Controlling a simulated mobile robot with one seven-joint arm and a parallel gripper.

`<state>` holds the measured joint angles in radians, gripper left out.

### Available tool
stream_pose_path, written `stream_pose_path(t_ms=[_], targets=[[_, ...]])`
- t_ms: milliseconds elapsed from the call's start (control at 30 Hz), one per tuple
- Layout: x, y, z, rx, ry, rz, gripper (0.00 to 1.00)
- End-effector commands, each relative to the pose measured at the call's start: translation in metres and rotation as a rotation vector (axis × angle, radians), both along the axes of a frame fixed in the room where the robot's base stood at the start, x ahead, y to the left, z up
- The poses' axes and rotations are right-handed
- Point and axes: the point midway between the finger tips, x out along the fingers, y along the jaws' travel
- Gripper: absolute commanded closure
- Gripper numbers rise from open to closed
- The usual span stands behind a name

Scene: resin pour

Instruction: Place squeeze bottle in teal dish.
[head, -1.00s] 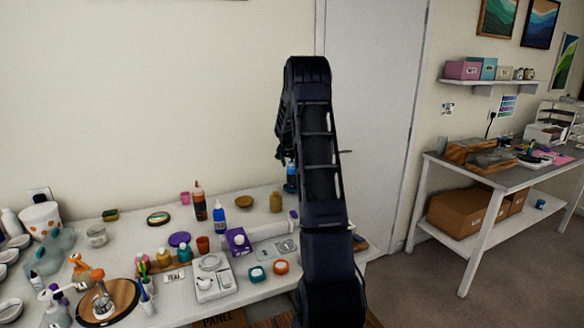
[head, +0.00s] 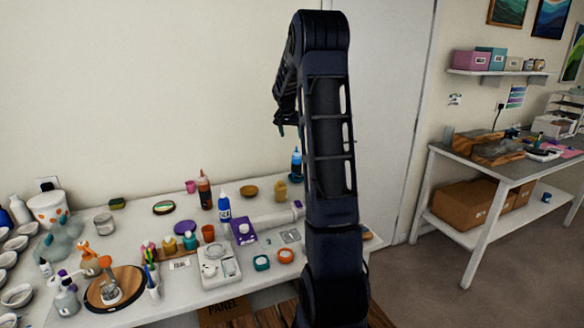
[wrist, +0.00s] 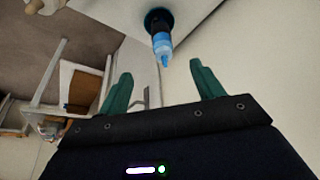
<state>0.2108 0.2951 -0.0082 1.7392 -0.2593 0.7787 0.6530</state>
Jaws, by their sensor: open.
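A squeeze bottle with blue contents (head: 296,163) stands upright at the table's back right, just left of my arm. In the wrist view the same-looking blue bottle (wrist: 162,45) points its nozzle toward my gripper. A dark teal round thing (wrist: 151,17) surrounds the bottle's base there; it looks like the teal dish, with the bottle standing in it. My gripper (wrist: 157,80) is open and empty, its green fingers spread on either side of the nozzle's line and apart from the bottle. In the head view my gripper (head: 281,128) hangs above the bottle, partly hidden by my arm.
Another blue bottle (head: 224,206) and a brown bottle with a red tip (head: 204,191) stand left of it. A second table (head: 470,170) stands at right.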

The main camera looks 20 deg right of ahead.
Motion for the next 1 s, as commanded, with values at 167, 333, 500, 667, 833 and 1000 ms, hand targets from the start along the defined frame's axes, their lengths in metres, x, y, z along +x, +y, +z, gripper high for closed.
stream_pose_path(t_ms=[167,333,500,667,833,1000], targets=[[-0.053,0.034,0.037,0.001,0.0,0.079,0.33],[-0.105,0.063,0.062,0.003,0.003,0.156,0.33],[-0.159,0.09,0.08,0.003,0.004,0.235,0.33],[-0.211,0.113,0.09,0.004,0.005,0.309,0.33],[-0.266,0.135,0.094,0.003,0.003,0.388,0.33],[-0.322,0.154,0.091,0.001,0.001,0.47,0.33]])
